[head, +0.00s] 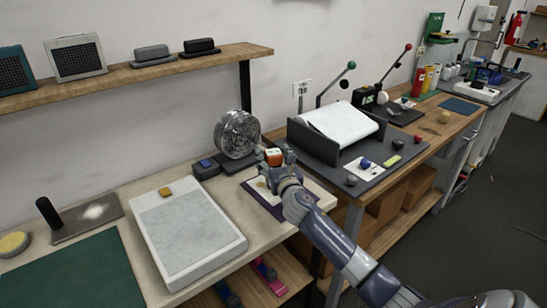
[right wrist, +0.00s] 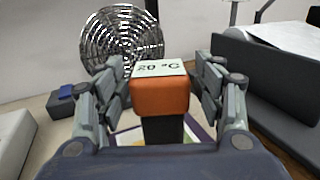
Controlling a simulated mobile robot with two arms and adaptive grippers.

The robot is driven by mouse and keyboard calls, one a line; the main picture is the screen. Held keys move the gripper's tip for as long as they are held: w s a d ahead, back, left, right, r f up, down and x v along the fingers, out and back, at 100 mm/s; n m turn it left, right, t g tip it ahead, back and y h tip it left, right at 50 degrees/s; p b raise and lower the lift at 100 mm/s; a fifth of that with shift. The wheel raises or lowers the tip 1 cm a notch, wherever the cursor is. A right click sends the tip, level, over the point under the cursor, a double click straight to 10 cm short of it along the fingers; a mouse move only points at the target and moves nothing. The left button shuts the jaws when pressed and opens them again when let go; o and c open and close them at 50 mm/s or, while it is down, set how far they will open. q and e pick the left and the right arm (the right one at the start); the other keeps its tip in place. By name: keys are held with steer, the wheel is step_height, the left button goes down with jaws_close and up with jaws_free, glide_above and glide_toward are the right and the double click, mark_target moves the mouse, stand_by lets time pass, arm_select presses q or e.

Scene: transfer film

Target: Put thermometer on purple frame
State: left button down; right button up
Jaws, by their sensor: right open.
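The thermometer (head: 273,156) is a small orange block with a light face reading 20 °C. In the right wrist view the thermometer (right wrist: 160,95) stands upright on a dark lower part between my right fingers. My right gripper (head: 277,170) is open, with one finger on each side of it and gaps showing. The purple frame (head: 262,205) lies flat on the light bench below the gripper, partly hidden by my right arm. Its purple edge (right wrist: 200,134) shows behind the thermometer. I cannot tell whether the thermometer's foot touches the frame. My left gripper is out of view.
A round metal fan (head: 237,134) stands behind, beside a small dark box with a blue top (head: 206,168). A white tray-like slab (head: 188,236) lies to the left. A dark press with white film (head: 340,125) stands on the wooden table at the right.

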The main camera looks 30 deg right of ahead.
steer(key=shift+s+r, duration=0.1)
steer(key=shift+r, duration=0.05)
steer(key=v, duration=1.2)
steer(key=shift+b, duration=0.4)
